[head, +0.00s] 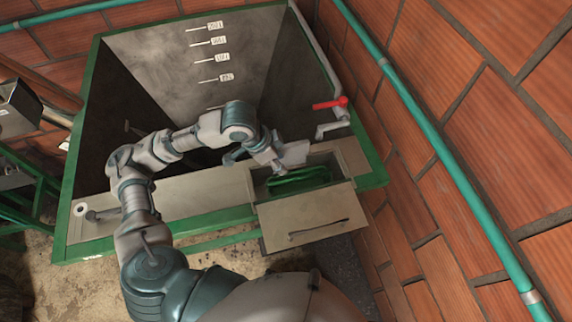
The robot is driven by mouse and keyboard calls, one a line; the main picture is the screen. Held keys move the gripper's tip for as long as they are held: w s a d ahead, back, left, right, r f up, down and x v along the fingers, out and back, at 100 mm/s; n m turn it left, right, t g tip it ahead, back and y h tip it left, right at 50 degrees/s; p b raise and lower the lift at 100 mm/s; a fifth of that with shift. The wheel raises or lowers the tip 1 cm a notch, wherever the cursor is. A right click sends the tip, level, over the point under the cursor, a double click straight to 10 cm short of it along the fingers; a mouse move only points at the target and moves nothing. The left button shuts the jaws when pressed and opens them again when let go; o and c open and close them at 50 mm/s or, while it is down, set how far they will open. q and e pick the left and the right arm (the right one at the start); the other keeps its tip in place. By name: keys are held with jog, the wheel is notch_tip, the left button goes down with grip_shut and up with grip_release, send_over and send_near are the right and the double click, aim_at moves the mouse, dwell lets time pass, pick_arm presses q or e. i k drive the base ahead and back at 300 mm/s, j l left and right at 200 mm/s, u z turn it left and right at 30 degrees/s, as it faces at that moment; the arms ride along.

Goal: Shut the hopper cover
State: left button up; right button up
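The hopper cover (305,216) appears to be the beige panel with a dark bar handle (319,229). It stands open, tilted out at the front right of a large green-framed metal tank (170,45). Behind it is a box-like opening with a green part (298,180) inside. My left gripper (268,163) is over the left side of this opening, above and behind the panel. Its fingers look spread, and nothing shows between them. Whether it touches the opening's edge cannot be told. My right gripper is not in view.
A red-handled valve (330,103) on a grey pipe is on the tank's right side. A brick wall with a teal pipe (440,168) runs close on the right. A beige ledge (200,190) lies along the tank's front. Bare floor shows below the ledge.

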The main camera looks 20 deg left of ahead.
aim_at(307, 217)
jog(key=k+l, duration=0.3)
jog(key=k, duration=0.15)
jog(key=k+l, duration=0.25)
jog(key=k, duration=0.25)
jog(key=k+l, duration=0.3)
jog(key=k, duration=0.15)
